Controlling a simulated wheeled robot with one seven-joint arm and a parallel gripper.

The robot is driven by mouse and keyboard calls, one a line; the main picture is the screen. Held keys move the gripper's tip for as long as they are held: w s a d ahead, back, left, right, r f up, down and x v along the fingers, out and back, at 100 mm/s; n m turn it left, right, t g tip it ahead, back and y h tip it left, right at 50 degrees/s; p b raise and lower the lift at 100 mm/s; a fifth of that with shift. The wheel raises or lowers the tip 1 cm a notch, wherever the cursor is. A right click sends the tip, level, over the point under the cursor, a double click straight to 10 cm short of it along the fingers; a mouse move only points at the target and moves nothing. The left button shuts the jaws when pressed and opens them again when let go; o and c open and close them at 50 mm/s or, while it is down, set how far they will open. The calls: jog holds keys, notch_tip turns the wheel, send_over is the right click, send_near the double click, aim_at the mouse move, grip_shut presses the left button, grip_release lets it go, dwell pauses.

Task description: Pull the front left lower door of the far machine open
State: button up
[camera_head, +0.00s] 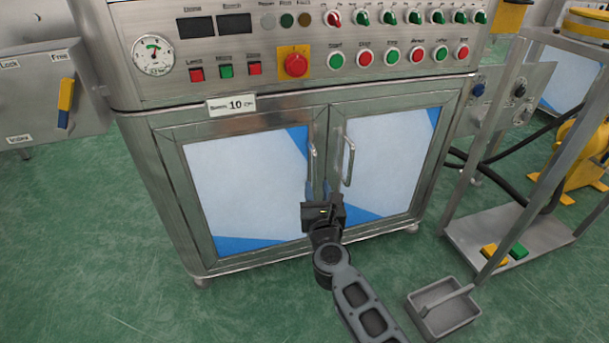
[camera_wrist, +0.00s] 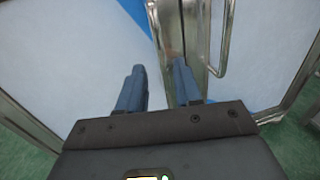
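The far machine's front left lower door (camera_head: 245,185) is a pale panel in a steel frame and looks closed. Its upright bar handle (camera_head: 311,165) is at its right edge, and the handle also shows in the wrist view (camera_wrist: 156,28). My gripper (camera_head: 318,190) is in front of the lower end of this handle. In the wrist view my two blue-grey fingers (camera_wrist: 158,68) stand apart, with the line of the handle running down toward the gap between them. I cannot tell whether either finger touches it. The handle's lower end is hard to make out.
The right lower door (camera_head: 385,160) is closed, and its handle (camera_head: 348,160) is close to my gripper's right. A control panel (camera_head: 300,45) is above the doors. A steel stand (camera_head: 480,235) and a grey tray (camera_head: 443,305) are at right. Green floor is clear at front left.

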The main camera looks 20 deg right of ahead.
aim_at(315, 173)
jog(key=w+b, duration=0.1)
jog(key=w, duration=0.1)
jog(key=w+d, duration=0.1)
jog(key=w, duration=0.2)
jog(key=w+b, duration=0.1)
jog(key=w, duration=0.1)
jog(key=shift+w+d+b, duration=0.15)
jog(key=shift+d+b, duration=0.1)
jog(key=shift+b, duration=0.05)
grip_shut()
dwell(0.4)
